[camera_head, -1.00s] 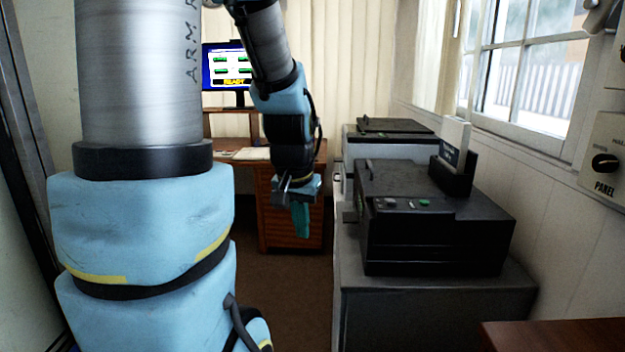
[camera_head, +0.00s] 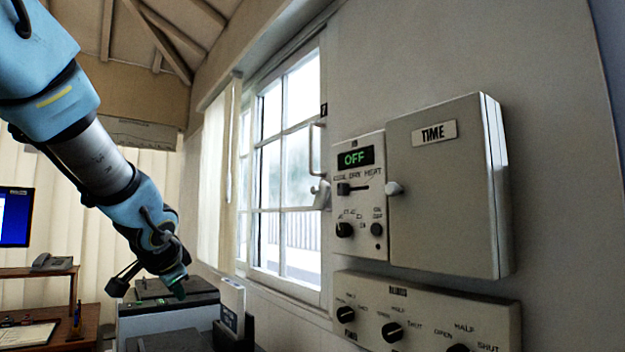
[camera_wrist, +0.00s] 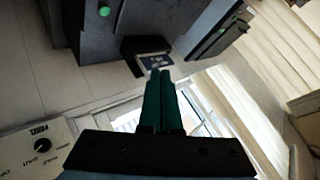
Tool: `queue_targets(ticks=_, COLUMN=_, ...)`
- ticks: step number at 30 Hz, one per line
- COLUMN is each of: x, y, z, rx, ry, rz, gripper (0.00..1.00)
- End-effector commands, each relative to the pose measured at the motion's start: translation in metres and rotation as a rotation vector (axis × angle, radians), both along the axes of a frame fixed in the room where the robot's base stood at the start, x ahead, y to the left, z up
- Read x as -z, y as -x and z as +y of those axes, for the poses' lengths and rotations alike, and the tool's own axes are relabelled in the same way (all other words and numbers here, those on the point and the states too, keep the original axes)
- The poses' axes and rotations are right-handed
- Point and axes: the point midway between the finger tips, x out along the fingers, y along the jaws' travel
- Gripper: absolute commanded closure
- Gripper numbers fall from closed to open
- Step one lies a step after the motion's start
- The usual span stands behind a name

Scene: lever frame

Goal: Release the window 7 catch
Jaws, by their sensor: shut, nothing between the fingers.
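The window (camera_head: 285,160) is in the right wall in the head view, with a small black "7" label (camera_head: 324,110) on its right frame. A pale catch (camera_head: 320,194) sits low on that frame, below a vertical pull handle (camera_head: 313,148). I cannot tell the catch's exact position. My gripper (camera_head: 178,289) is left of the window and apart from it, in front of the dark machines. Its green fingers (camera_wrist: 158,75) are shut together and empty in the wrist view. The catch cannot be made out in the wrist view.
Right of the window are a heater panel (camera_head: 359,200) reading OFF, a grey TIME box (camera_head: 450,185) and a blinds knob panel (camera_head: 425,315). A machine (camera_head: 170,308) stands below my gripper. A desk (camera_head: 45,325) with a phone (camera_head: 52,262) is at the left.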

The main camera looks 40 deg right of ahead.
Motion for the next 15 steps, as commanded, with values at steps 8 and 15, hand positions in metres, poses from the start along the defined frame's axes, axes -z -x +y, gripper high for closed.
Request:
queue_targets(ticks=8, x=-0.194, y=0.084, z=-0.177, rx=0.539, ry=0.0, rz=-0.512, gripper=1.0)
queue_targets(ticks=15, x=-0.257, y=0.136, z=-0.222, rx=0.699, ry=0.011, rz=-0.699, gripper=1.0)
